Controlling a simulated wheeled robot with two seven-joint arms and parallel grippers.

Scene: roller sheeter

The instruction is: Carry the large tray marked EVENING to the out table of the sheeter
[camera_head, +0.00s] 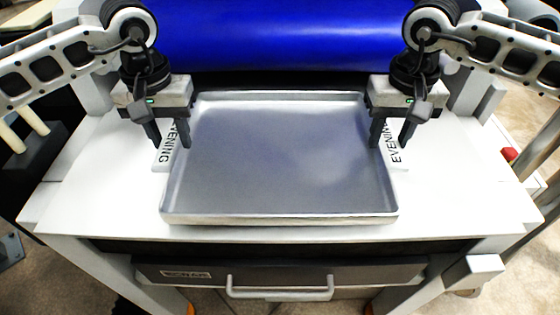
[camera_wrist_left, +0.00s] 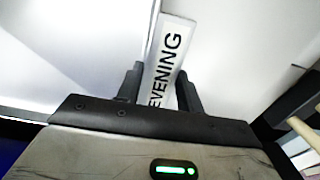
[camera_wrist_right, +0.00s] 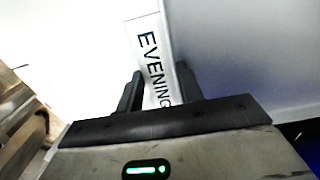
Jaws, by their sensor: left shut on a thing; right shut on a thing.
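The large grey tray (camera_head: 280,218) is empty and lies on the white out table (camera_head: 90,195) in front of the blue roller. White labels reading EVENING stand at its left and right sides. My left gripper (camera_head: 170,143) is shut on the tray's left side at its label (camera_wrist_left: 170,55). My right gripper (camera_head: 390,145) is shut on the tray's right side at its label (camera_wrist_right: 152,60). The tray looks level, and its front rim is near the table's front edge. I cannot tell whether its underside touches the table.
The blue roller (camera_head: 270,35) spans the back, close behind the tray. A drawer with a handle (camera_head: 280,290) and a SCRAP label (camera_head: 186,274) is below the table's front. Bare tabletop shows left and right of the tray. A red button (camera_head: 509,154) is at the right.

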